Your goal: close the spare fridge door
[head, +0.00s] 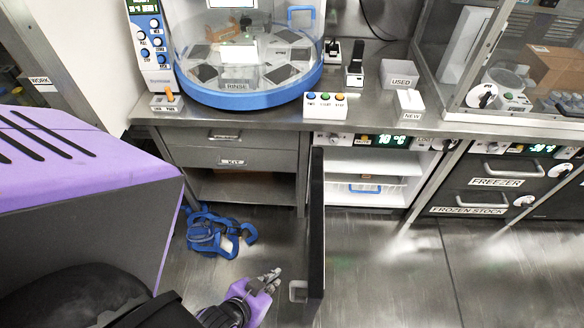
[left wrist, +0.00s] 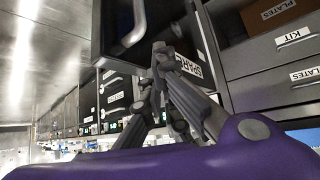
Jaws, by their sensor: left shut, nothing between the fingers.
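The spare fridge door (head: 316,235) stands wide open, seen nearly edge-on in the head view, jutting out from the counter front. Its handle (head: 297,291) is on the left face of the door. Behind it the fridge interior (head: 362,165) shows white shelves and a blue-handled item. My left gripper (head: 275,274) is shut and empty, low above the floor, just left of the door and handle. In the left wrist view my left gripper (left wrist: 154,60) is in front of the door's dark face, with the SPARE label (left wrist: 188,65) and the metal handle (left wrist: 134,22) close by. My right gripper is not in view.
A blue tangled item (head: 215,230) lies on the floor left of the door. Drawers (head: 232,157) are left of the fridge opening. A freezer drawer (head: 495,172) is to the right. The floor right of the door (head: 375,270) is clear.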

